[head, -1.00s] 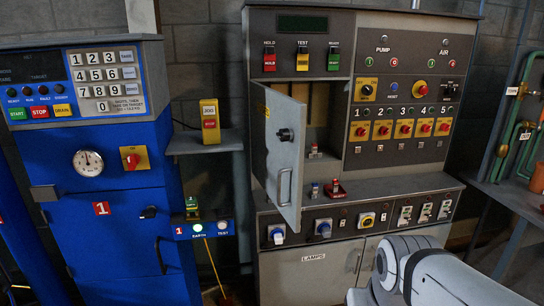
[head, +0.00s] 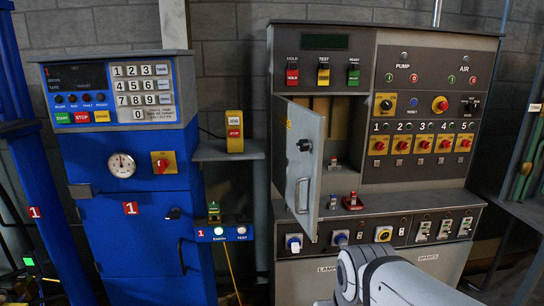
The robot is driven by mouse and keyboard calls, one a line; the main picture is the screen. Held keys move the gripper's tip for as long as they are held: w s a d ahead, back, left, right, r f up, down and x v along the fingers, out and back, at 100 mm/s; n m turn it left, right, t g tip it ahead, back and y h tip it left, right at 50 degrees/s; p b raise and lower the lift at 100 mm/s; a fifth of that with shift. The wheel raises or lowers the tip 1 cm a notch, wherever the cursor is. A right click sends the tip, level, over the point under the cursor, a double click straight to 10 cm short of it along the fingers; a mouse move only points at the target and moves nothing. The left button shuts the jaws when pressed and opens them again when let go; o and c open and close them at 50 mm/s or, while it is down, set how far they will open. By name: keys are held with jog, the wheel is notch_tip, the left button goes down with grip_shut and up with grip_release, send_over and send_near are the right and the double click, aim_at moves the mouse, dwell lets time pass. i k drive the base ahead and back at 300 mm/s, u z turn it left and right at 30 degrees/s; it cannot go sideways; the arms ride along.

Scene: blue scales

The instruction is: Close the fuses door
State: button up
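The fuses door (head: 306,172) is a grey hinged panel on the left of the grey control cabinet (head: 425,68). It stands open, swung out toward me, with a black knob and a metal pull handle on the face I see. Behind it the fuse compartment (head: 345,118) shows partly, with a small red-topped item on its floor; the door hides its left part. My arm shows at the bottom right of the head view, in front of the cabinet's lower part. My gripper is not in view, and nothing of mine is seen touching the door.
A blue cabinet (head: 140,230) stands at the left. A small shelf (head: 226,151) with a yellow button box (head: 234,131) is between the cabinets.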

aim_at(297, 175)
jog(key=z, duration=0.05)
jog(key=i, duration=1)
jog(key=u, duration=0.05)
jog(key=k, duration=0.1)
jog(key=u, duration=0.05)
